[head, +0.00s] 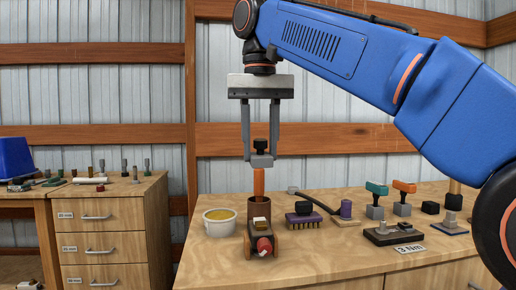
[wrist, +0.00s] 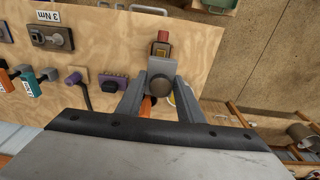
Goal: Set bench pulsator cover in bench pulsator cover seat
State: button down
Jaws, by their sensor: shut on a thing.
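My gripper (head: 260,160) is shut on a small grey block with a dark knob on top, which looks like the bench pulsator cover (head: 260,146). In the wrist view the cover (wrist: 161,84) sits between the fingertips of my gripper (wrist: 160,92). It is held upright in the air above the bench. A small dark unit with brown sides and a red round front, likely the bench pulsator with the seat (head: 262,242), stands at the bench front, below the gripper. It has a pale block on top. In the wrist view the unit (wrist: 162,45) lies just beyond the cover; its seat is not clear.
An orange handle (head: 259,182) stands in a brown cup (head: 259,207) below the cover. A white bucket (head: 219,222) is left of it. A purple brush (head: 302,219) and several handled blocks stand right.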

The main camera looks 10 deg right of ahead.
jog(key=shift+f, duration=0.1)
send_over(260, 221)
jog(key=shift+s+f, duration=0.2)
jog(key=shift+f, duration=5.55)
jog(key=shift+w+f, duration=0.15)
jog(key=shift+f, duration=1.1)
jog(key=c, duration=1.2)
grip_release()
jog(key=shift+o, duration=0.2)
